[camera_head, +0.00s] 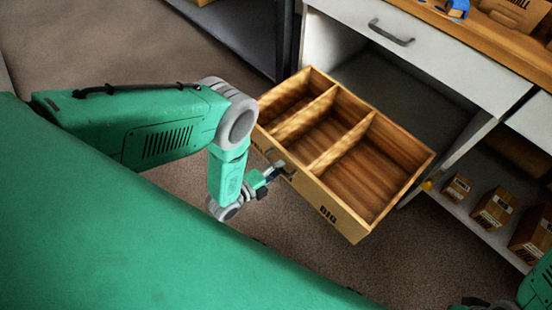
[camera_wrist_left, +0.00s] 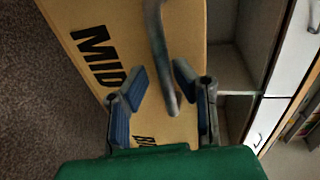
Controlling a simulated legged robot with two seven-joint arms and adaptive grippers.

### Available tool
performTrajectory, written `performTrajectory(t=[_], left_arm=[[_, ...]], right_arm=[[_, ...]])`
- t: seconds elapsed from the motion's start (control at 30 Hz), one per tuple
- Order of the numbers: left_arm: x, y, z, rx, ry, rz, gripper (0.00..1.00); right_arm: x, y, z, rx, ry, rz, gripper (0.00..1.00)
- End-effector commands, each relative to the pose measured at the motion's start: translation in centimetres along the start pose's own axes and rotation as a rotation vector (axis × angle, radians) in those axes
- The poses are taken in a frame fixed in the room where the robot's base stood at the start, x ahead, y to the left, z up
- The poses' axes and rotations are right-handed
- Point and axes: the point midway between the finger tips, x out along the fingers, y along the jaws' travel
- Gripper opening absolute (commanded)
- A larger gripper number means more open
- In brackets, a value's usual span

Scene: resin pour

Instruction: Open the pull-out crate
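The pull-out crate (camera_head: 365,205) is a wooden box with three empty compartments. In the head view it stands well out from the white cabinet, its far end near the shelf opening. Its front board (camera_wrist_left: 90,55) shows "MID" and part of "BIG" in the left wrist view. A grey bar handle (camera_wrist_left: 158,50) is on that front. My left gripper (camera_head: 272,172) is at the handle; in the left wrist view its two blue-padded fingers (camera_wrist_left: 157,84) are spread apart, with the handle's end between them, closer to the right finger. I cannot tell whether they touch.
A closed white drawer (camera_head: 440,60) with a handle is above the crate's opening. Small cardboard boxes (camera_head: 494,207) stand on a low shelf at right. A wooden worktop (camera_head: 500,35) is above. The brown floor (camera_head: 400,265) in front of the crate is clear.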

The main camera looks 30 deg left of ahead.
Motion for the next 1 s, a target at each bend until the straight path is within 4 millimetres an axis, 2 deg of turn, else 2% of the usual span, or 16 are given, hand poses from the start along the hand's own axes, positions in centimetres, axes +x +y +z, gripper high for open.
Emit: performTrajectory(t=[0.3, 0.43, 0.57, 0.8, 1.0], left_arm=[[0.1, -0.4, 0.7, 0.007, -0.009, -0.011, 0.31], [-0.8, -0.3, 0.8, 0.007, -0.009, -0.008, 0.31], [-3.0, -0.2, 0.7, 0.008, -0.009, -0.006, 0.31], [-8.1, -0.1, 0.5, 0.007, -0.007, -0.005, 0.31], [-11.0, -0.1, 0.4, 0.006, -0.007, -0.005, 0.31]], right_arm=[[0.0, 0.0, 0.0, 0.000, 0.000, 0.000, 0.40], [-0.1, 0.0, 0.2, 0.000, 0.002, 0.000, 0.40], [-0.1, 0.0, 0.1, 0.000, 0.002, 0.000, 0.40], [-0.1, 0.0, 0.1, 0.000, 0.002, 0.000, 0.40], [-0.1, 0.0, 0.1, 0.000, 0.002, 0.000, 0.40]])
